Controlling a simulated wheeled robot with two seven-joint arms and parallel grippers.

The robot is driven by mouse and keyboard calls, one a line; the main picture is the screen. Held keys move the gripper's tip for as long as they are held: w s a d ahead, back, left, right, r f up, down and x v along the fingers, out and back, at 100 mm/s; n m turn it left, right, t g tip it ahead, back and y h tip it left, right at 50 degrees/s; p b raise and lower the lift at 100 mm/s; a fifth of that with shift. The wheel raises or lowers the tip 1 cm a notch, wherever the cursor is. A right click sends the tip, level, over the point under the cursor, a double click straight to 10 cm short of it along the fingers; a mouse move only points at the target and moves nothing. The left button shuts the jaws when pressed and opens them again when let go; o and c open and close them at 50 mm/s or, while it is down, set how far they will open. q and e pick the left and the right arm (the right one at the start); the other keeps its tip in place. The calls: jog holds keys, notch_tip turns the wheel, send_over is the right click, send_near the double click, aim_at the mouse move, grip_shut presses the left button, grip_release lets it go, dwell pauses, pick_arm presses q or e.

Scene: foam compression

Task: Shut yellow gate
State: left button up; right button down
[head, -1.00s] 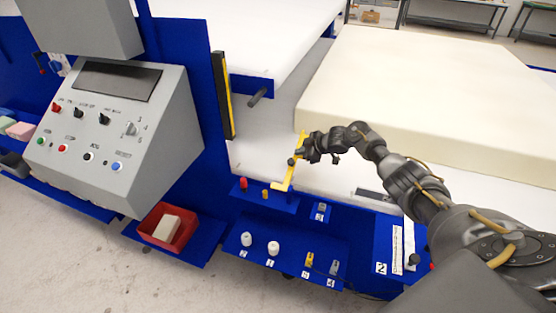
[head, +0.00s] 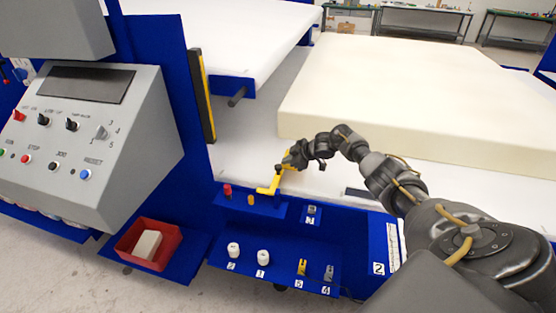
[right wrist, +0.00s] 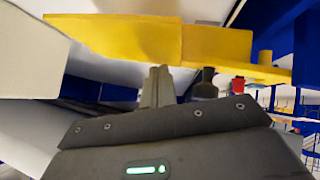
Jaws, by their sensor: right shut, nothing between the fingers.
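The yellow gate (head: 270,187) is a bar beside the blue ledge, slanting up to the right from near the ledge's pegs. Its upper end is partly hidden by my right gripper (head: 287,164). In the right wrist view the gate (right wrist: 150,38) crosses the top as a broad yellow bar. There the right gripper's fingers (right wrist: 158,85) are shut, empty, and just below the bar; whether they touch it I cannot tell. My left gripper is not in view.
A large cream foam block (head: 400,90) lies on the white table behind the arm. A grey control panel (head: 90,125) stands at left, with a red bin (head: 126,240) below it. A blue ledge (head: 290,210) holds red and orange pegs; a lower shelf holds white knobs.

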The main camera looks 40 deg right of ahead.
aim_at(288, 165)
jog(key=shift+s+f, duration=0.15)
notch_tip(288, 165, up, 5)
jog(key=p, duration=0.5)
jog(key=shift+d, duration=0.1)
jog(key=s+d+r+b, duration=0.3)
jog(key=s+d+r, duration=0.1)
jog(key=s+r, duration=0.1)
jog(key=shift+s+d+r, duration=0.15)
jog(key=shift+r, duration=0.55)
